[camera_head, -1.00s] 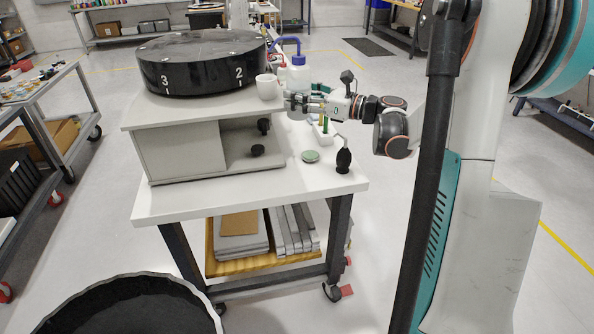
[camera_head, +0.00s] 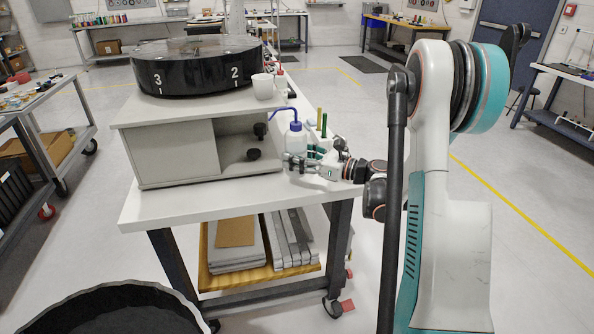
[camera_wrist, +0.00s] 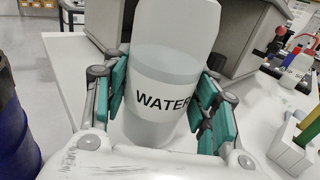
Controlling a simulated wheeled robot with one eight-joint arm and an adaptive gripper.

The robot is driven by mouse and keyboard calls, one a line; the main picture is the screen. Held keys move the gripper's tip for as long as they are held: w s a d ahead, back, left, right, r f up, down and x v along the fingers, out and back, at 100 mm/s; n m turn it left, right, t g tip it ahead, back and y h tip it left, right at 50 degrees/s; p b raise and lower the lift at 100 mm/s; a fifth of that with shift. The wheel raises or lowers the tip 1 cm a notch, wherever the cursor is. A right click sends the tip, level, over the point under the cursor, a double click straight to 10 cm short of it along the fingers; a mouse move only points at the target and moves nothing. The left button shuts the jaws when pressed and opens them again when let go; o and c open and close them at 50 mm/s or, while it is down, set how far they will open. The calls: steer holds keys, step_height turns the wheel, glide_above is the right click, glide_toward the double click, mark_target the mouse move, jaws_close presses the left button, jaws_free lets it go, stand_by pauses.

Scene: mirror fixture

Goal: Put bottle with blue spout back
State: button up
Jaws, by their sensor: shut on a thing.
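The bottle with the blue spout (camera_head: 295,138) is upright near the right end of the table. Its blue cap and bent blue tube, pointing left, show in the head view. My gripper (camera_head: 296,162) is shut around its body from the right. In the wrist view the clear bottle with the label WATER (camera_wrist: 160,98) stands between the green finger pads of my gripper (camera_wrist: 165,108). Its cap is out of that view. I cannot tell whether its base touches the table.
The grey box (camera_head: 175,150) with an open right half stands just left. It bears a black numbered drum (camera_head: 197,75) and a white cup (camera_head: 263,86). A holder with green and yellow sticks (camera_head: 321,128) is close behind my gripper. The wrist view shows a red-capped bottle (camera_wrist: 296,68).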

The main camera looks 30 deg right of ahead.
steer(key=shift+f+b, duration=0.75)
steer(key=shift+f, duration=1.2)
steer(key=shift+f, duration=0.15)
steer(key=o, duration=0.7)
steer(key=shift+s+d+r, duration=0.2)
steer(key=shift+s+d, duration=0.05)
steer(key=shift+s, duration=0.05)
steer(key=p+v, duration=0.3)
steer(key=v, duration=0.8)
steer(key=shift+s+p, duration=0.1)
steer(key=shift+p, duration=0.25)
